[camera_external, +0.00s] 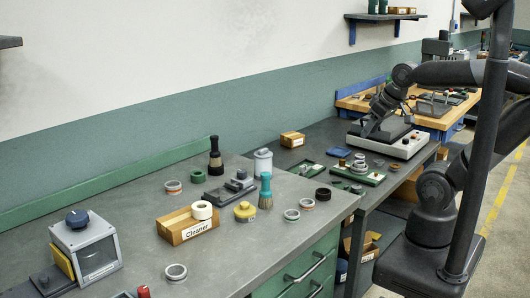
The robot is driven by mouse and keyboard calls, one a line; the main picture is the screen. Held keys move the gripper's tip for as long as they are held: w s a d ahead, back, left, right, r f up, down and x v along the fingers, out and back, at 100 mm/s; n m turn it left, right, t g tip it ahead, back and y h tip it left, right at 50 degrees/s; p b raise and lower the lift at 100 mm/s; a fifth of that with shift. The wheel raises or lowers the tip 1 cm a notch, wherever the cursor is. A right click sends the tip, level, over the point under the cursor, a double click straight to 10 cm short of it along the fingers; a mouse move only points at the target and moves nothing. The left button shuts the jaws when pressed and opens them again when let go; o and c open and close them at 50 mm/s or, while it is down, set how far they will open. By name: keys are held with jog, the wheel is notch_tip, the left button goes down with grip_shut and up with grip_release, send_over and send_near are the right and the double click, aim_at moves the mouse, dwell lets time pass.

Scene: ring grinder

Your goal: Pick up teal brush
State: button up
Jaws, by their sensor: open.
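The teal brush (265,188) stands upright near the right end of the grey workbench (232,262), handle up and tan bristles down. My gripper (368,128) is in the back right, by the light grey machine on the farther dark table. It is well away from the brush, to its right and farther back. It looks empty, but its fingers are small and dark against the machine, so their gap is hard to see.
The grey machine (412,145) stands back right. The bench front is mostly clear.

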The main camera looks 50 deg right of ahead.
jog(key=shift+o, duration=0.4)
jog(key=m+g, duration=0.2)
jog(key=g, duration=0.3)
send_over(266, 174)
jog(key=d, duration=0.1)
jog(key=f, duration=0.4)
jog(key=shift+w+f, duration=0.1)
jog(key=shift+w, duration=0.15)
jog(key=shift+w+a+f+g, duration=0.1)
jog(key=shift+a+f+g, duration=0.1)
jog(key=shift+a+g, duration=0.1)
notch_tip(266, 174, down, 5)
jog(key=shift+f, duration=0.2)
jog(key=shift+s+a+f, duration=0.1)
jog(key=shift+f, duration=1.3)
jog(key=shift+s+f, duration=0.1)
jog(key=shift+f, duration=1.25)
